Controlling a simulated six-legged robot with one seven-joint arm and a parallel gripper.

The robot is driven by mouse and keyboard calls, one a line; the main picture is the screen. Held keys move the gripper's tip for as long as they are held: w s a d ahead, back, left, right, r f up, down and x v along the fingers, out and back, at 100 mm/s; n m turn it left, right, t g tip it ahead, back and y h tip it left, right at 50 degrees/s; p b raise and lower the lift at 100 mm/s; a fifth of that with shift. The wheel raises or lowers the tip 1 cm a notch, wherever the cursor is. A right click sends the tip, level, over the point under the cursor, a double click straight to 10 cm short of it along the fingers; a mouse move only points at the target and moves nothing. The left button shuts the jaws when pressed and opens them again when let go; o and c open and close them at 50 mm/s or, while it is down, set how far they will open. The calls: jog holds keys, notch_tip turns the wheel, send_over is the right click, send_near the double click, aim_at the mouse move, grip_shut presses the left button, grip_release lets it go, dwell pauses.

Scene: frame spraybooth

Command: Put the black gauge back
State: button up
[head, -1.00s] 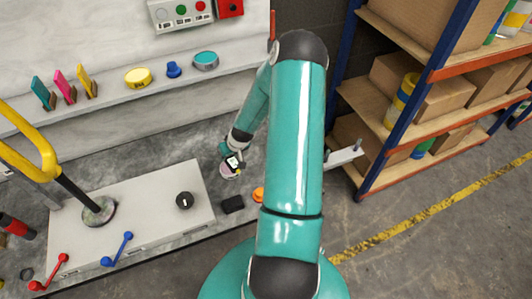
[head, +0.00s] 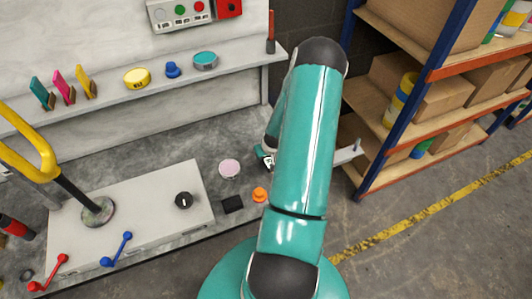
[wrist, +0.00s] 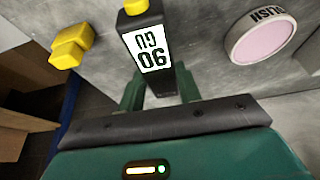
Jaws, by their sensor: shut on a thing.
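In the head view the gauge (head: 268,161) is a small black and white patch, and my arm hides most of the gripper. The gauge is held near the right end of the grey bench. A teal gauge (head: 42,93), a pink gauge (head: 63,86) and a yellow gauge (head: 86,81) stand tilted at the left of the shelf.
A pink-topped tin (head: 229,168) lies on the bench, also in the wrist view (wrist: 262,38). A black block (head: 232,204) and an orange knob (head: 260,195) lie near the front edge. The shelf (head: 110,101) also holds a yellow tin (head: 137,78). Racking (head: 370,100) stands right.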

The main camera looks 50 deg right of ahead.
jog(key=shift+f, duration=2.2)
jog(key=o, duration=1.1)
jog(key=shift+o, duration=0.2)
jog(key=shift+r, duration=0.1)
jog(key=v, duration=1.3)
jog(key=shift+s+a+r, duration=0.15)
jog(key=shift+a+r, duration=0.05)
jog(key=shift+r, duration=0.05)
jog(key=shift+r, duration=0.1)
